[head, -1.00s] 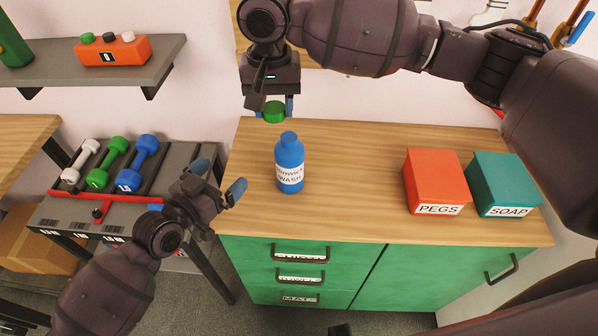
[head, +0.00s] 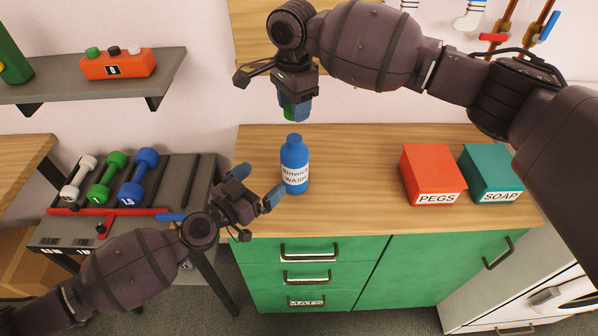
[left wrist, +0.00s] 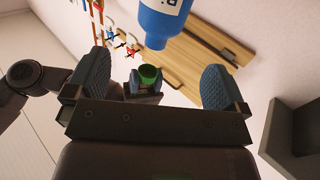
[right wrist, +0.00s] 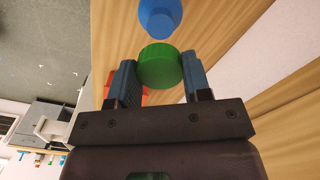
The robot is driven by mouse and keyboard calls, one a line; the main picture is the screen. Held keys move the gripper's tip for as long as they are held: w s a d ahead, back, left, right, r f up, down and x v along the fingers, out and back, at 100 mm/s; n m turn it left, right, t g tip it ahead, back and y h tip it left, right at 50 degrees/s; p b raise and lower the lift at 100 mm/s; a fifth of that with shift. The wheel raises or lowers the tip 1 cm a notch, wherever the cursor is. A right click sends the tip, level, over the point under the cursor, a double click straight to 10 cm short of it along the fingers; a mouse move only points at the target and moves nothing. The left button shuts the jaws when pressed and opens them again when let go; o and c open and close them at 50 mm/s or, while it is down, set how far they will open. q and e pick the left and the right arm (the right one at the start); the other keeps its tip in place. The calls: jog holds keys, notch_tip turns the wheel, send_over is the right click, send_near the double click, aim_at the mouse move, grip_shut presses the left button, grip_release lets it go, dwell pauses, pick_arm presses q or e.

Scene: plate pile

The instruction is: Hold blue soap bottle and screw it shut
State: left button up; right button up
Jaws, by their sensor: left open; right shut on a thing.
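The blue soap bottle (head: 294,160) stands upright and uncapped on the wooden counter, its white label facing me. It also shows at the top of the left wrist view (left wrist: 160,22) and the right wrist view (right wrist: 160,14). My right gripper (head: 294,108) is shut on the green cap (right wrist: 159,66) and holds it above the bottle's neck, apart from it. The cap also shows in the left wrist view (left wrist: 149,73). My left gripper (head: 257,188) is open and empty, left of and near the bottle, not touching it.
A red PEGS box (head: 432,173) and a teal SOAP box (head: 491,173) stand on the counter (head: 350,190) to the right. A rack of dumbbells (head: 115,180) is at the left, below a grey shelf (head: 130,82). The counter between bottle and boxes is clear.

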aim_at(295, 152)
pick_arm(q)
jog(key=shift+w+m, duration=0.1)
jog(key=shift+m, duration=0.2)
jog(key=shift+x, duration=6)
jog(key=c, duration=1.3)
pick_arm(e)
jog(key=shift+f, duration=2.55)
jog(key=shift+f, duration=0.15)
jog(key=shift+f, duration=0.75)
jog(key=shift+f, duration=0.55)
